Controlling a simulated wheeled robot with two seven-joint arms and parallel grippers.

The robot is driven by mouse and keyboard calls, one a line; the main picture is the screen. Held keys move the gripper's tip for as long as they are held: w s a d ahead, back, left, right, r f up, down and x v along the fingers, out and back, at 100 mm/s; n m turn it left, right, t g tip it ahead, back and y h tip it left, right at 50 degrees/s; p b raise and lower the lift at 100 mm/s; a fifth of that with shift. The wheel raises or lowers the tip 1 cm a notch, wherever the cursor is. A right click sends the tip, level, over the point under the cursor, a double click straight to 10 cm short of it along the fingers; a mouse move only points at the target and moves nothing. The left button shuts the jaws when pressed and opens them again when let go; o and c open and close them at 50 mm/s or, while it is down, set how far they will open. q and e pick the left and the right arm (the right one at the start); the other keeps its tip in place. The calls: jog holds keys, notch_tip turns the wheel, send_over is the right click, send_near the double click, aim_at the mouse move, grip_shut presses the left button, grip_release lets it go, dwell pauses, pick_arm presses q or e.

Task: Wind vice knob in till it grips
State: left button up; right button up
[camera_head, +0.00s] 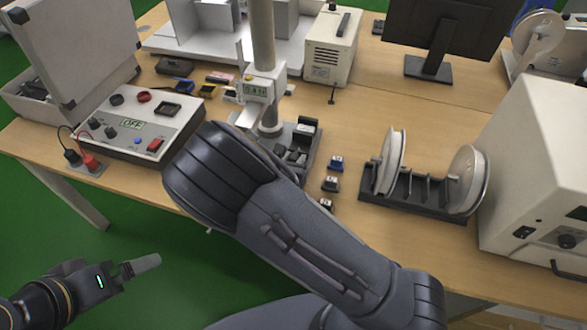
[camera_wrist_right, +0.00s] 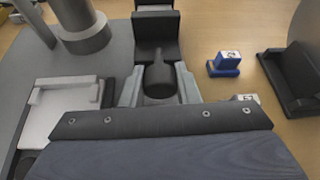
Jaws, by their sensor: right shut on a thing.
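The vice (camera_head: 304,135) is a small dark block beside the foot of the grey test stand; its dark body also shows in the right wrist view (camera_wrist_right: 156,32). The round black vice knob (camera_wrist_right: 158,82) faces the right wrist camera. My right gripper (camera_wrist_right: 159,88) is shut on the knob, with one grey finger on each side of it. In the head view my right arm hides the knob and most of this gripper. The gap between the vice jaws cannot be made out. My left gripper (camera_head: 146,264) is off the table's front edge, seen side-on, away from the vice.
The test stand column (camera_head: 263,35) rises close beside the vice. Small blue (camera_head: 336,163) and dark blocks lie to its right, then a rack with reels (camera_head: 415,190). A control box (camera_head: 140,122) stands left. Some bare wood shows between the blocks and the rack.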

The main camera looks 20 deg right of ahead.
jog(key=m+t+y+b, duration=0.1)
jog(key=m+b, duration=0.1)
jog(key=b, duration=0.3)
jog(key=m+y+b, duration=0.1)
jog(key=b, duration=0.4)
jog(key=m+t+y+b, duration=0.1)
jog(key=m+b, duration=0.1)
jog(key=b, duration=0.4)
jog(key=shift+f+m+t, duration=0.3)
jog(key=shift+f, duration=0.05)
jog(key=shift+r+m+y+b, duration=0.3)
jog(key=shift+m+b, duration=0.1)
jog(key=shift+b, duration=0.65)
jog(key=o, duration=1)
jog(key=shift+c, duration=0.2)
jog(key=shift+r, duration=0.1)
jog(key=shift+f+p+v, duration=0.2)
jog(key=shift+p+v, duration=0.6)
jog(key=shift+v, duration=3.1)
